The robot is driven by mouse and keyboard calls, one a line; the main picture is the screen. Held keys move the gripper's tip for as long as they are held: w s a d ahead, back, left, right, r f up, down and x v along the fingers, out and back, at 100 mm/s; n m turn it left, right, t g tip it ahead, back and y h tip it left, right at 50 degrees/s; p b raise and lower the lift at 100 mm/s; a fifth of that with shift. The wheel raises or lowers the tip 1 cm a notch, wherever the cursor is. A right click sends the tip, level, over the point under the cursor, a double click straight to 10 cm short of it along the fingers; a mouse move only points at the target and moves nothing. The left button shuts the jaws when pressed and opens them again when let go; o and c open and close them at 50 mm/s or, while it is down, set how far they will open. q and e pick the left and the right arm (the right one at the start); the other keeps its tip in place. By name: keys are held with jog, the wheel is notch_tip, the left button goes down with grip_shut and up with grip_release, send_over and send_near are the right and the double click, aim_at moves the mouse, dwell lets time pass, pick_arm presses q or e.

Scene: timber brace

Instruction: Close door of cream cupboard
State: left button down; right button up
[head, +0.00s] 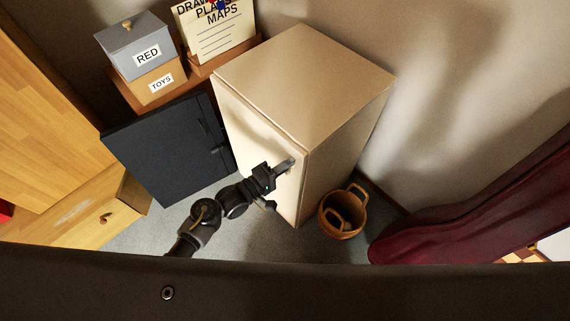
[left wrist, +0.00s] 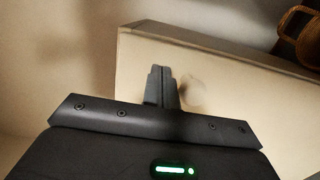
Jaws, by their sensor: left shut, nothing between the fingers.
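The cream cupboard (head: 318,78) stands in the middle of the head view. Its door (head: 250,135) is on the front face and looks flush, or nearly flush, with the body; I cannot tell whether a small gap is left. My left gripper (head: 287,165) is shut and empty, at the door's right part near its edge. In the left wrist view the shut fingers (left wrist: 161,86) are in front of the pale door (left wrist: 230,95), beside a round knob-like shape (left wrist: 192,92). Contact cannot be told. My right gripper is in neither view.
A woven basket (head: 342,212) stands on the floor right of the cupboard. A dark panel (head: 165,150) is to the left. Grey and orange boxes (head: 137,52) stand behind it. A dark red piece (head: 470,220) is at right. Grey floor shows between.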

pick_arm(q)
jog(key=s+d+v, duration=0.1)
jog(key=v, duration=1.3)
jog(key=s+a+f+m+g+y, duration=0.1)
jog(key=s+a+f+m+y, duration=0.2)
jog(key=f, duration=0.5)
jog(key=s+a+f+m+g+y, duration=0.1)
jog(key=a+f+m+y, duration=0.15)
jog(key=a+f, duration=0.45)
jog(key=s+a+f+m+g+y, duration=0.15)
jog(key=f+y, duration=0.25)
jog(key=f, duration=0.6)
jog(key=s+a+f+m+g+y, duration=0.1)
jog(key=s+f+g, duration=0.1)
jog(key=s+f, duration=0.3)
jog(key=s+a+f+m+g+y, duration=0.1)
jog(key=s+f, duration=0.3)
jog(key=s, duration=0.9)
jog(key=s+a+f+m+g+y, duration=0.1)
jog(key=s+a+f+g+y, duration=0.1)
jog(key=s, duration=0.6)
notch_tip(320, 180, down, 4)
jog(key=shift+s+a+r+g, duration=0.1)
jog(key=shift+s+a+g, duration=0.35)
jog(key=shift+g, duration=0.6)
